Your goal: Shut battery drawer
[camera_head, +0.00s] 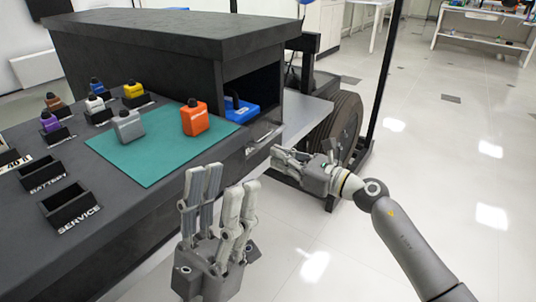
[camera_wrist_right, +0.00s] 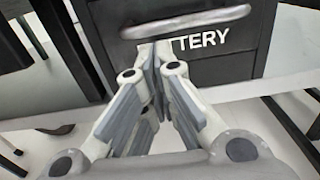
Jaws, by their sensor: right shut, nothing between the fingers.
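In the head view my right gripper (camera_head: 276,152) is beside the bench's front side, near the handle. How far out the drawer stands is unclear. My left gripper (camera_head: 224,176) is open and empty, pointing up in front of the bench.
A dark housing (camera_head: 150,35) stands on the bench, with a blue block (camera_head: 240,109) in its open end. A green mat (camera_head: 160,152) carries an orange block (camera_head: 195,119) and a grey block (camera_head: 128,127).

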